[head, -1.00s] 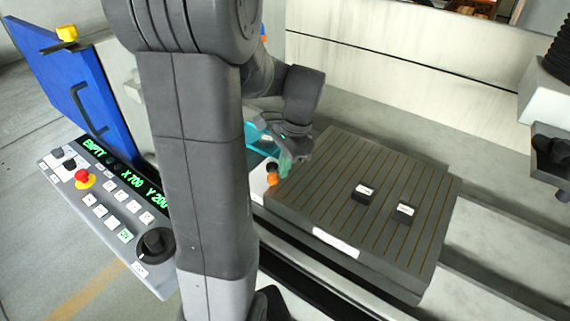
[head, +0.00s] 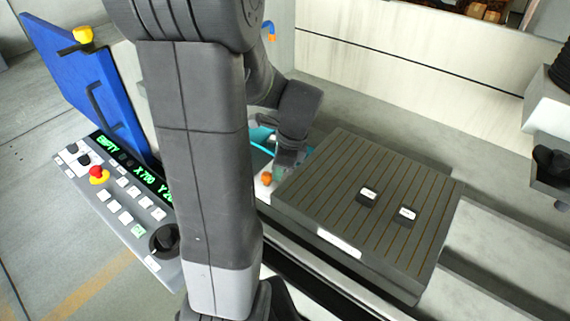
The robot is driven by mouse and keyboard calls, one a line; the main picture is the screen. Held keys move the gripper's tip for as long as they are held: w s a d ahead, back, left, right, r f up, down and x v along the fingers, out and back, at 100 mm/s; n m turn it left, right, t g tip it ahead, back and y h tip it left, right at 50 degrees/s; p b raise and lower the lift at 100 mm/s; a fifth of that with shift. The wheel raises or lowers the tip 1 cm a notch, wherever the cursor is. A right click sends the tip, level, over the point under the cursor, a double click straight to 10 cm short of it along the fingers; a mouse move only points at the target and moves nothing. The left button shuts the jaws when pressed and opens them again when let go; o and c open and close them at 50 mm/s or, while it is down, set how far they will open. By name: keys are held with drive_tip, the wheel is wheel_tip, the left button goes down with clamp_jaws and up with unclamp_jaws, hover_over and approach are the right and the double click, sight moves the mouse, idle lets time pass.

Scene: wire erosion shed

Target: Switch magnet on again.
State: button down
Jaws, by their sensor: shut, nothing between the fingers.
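The magnet is a dark grey block (head: 432,190) with thin brown lines across its top, right of centre. An orange knob (head: 266,179) shows on a pale plate at its left end. My gripper (head: 277,176) is pointing down beside the magnet's left end, close to the knob. It is shut with nothing in it. Its fingertips are small and partly hidden, so I cannot tell whether they touch the knob. Two small dark pieces with white labels, a left one (head: 368,195) and a right one (head: 406,216), lie on the magnet's top.
A control panel (head: 143,240) with a red button (head: 97,172) and a green display stands at the left. A blue door (head: 68,82) with a black handle is behind it. A dark machine head (head: 552,155) hangs at the right. My arm hides the middle left.

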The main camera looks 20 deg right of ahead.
drive_tip(key=m+p, duration=0.1)
drive_tip(key=a+m+p, duration=0.1)
drive_tip(key=m, duration=0.1)
drive_tip(key=shift+w+a+r, duration=0.2)
drive_tip(key=shift+w+a, duration=0.05)
drive_tip(key=shift+w, duration=0.1)
drive_tip(key=m+p, duration=0.1)
drive_tip(key=w+a+m+t+p, duration=0.1)
drive_tip(key=shift+m+h, duration=0.3)
drive_tip(key=shift+h, duration=0.1)
drive_tip(key=shift+w+a+f+m+h+p, duration=0.15)
drive_tip(key=shift+w+m+p, duration=0.1)
drive_tip(key=shift+m+p, duration=0.3)
drive_tip(key=shift+w+a+r+m+h+p, duration=0.15)
drive_tip(key=shift+w+m+p, duration=0.2)
drive_tip(key=shift+m, duration=0.3)
drive_tip(key=shift+w+f+p, duration=0.1)
drive_tip(key=shift+f+p, duration=0.05)
drive_tip(key=shift+p, duration=0.15)
drive_tip(key=shift+w, duration=0.15)
drive_tip(key=shift+s, duration=0.25)
drive_tip(key=s, duration=0.2)
drive_tip(key=s+d+r, duration=0.1)
drive_tip(key=s, duration=0.1)
drive_tip(key=shift+d+p, duration=0.1)
drive_tip(key=shift+p, duration=0.2)
drive_tip(key=v, duration=0.8)
drive_tip(key=shift+r, duration=0.45)
